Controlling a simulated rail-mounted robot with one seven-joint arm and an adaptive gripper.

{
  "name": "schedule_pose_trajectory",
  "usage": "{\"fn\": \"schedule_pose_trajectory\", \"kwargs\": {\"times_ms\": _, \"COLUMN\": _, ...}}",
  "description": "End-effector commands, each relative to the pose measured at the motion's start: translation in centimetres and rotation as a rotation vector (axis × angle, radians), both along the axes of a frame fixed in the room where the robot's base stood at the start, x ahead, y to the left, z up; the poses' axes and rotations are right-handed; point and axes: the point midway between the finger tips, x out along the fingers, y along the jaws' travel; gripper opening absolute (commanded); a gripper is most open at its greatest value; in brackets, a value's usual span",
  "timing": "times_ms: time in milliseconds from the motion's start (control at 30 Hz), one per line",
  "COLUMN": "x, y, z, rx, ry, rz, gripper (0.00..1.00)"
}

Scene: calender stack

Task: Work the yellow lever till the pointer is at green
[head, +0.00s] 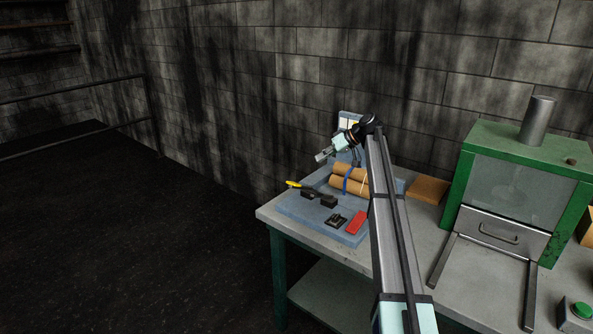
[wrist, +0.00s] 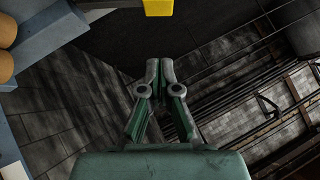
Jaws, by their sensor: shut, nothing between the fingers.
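The yellow lever (head: 293,184) sticks out at the left end of the blue-grey stand (head: 298,207) on the bench. In the wrist view a yellow block (wrist: 158,7), likely its end, is cut by the top edge. My gripper (head: 319,158) is above and behind the lever, apart from it. In the wrist view my gripper's fingers (wrist: 160,66) are together with nothing between them. A pale upright panel (head: 344,118) with a white and yellow patch stands behind my wrist. My arm covers part of it, and I cannot make out a pointer or a green mark.
Tan rolls (head: 350,171) with a blue strap lie on the stand, with black blocks (head: 320,198) and a red block (head: 356,222) in front. Left of the bench the floor is clear.

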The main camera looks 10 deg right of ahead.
Motion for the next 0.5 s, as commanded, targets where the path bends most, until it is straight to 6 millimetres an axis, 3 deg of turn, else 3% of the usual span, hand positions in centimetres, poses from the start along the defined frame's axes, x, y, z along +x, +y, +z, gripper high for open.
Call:
{"fn": "schedule_pose_trajectory", "kwargs": {"times_ms": 133, "x": 0.46, "y": -1.10, "z": 0.40, "rx": 0.022, "ry": 0.021, "rz": -0.002, "gripper": 0.00}}
{"fn": "schedule_pose_trajectory", "kwargs": {"times_ms": 500, "x": 0.42, "y": -1.11, "z": 0.21, "rx": 0.025, "ry": 0.022, "rz": -0.004, "gripper": 0.00}}
